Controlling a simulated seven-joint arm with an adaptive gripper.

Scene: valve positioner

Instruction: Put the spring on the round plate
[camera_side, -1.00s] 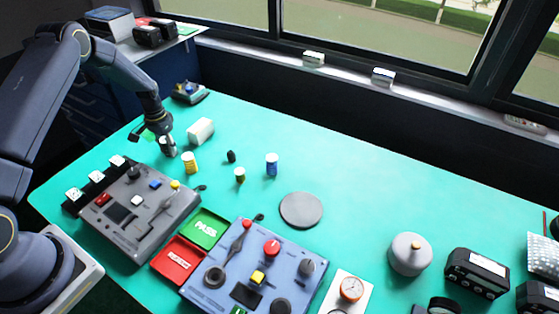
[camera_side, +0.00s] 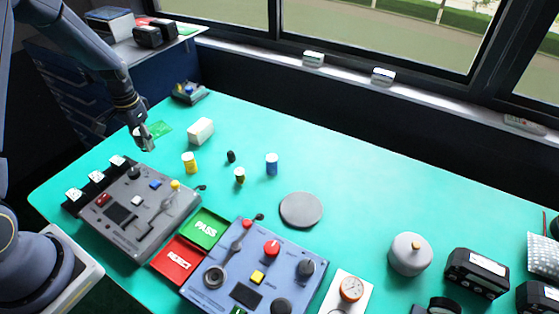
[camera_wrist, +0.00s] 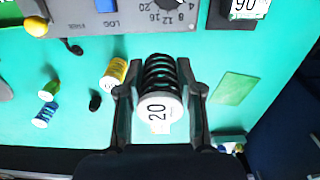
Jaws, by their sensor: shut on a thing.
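The spring (camera_wrist: 160,75) is a black coil with a white end marked 20. In the wrist view it sits between the two fingers of my gripper (camera_wrist: 160,92), which is shut on it. In the side view my gripper (camera_side: 144,141) is at the far left of the table, beyond the grey control box, and the spring is too small there to make out clearly. The round plate (camera_side: 301,210) is a flat grey disc lying on the table right of centre.
Yellow (camera_side: 190,162), black (camera_side: 231,156), olive (camera_side: 240,175) and blue (camera_side: 271,164) small parts and a white block (camera_side: 200,131) stand between my gripper and the plate. Grey (camera_side: 138,207) and blue (camera_side: 253,270) control boxes line the front. The table behind the plate is clear.

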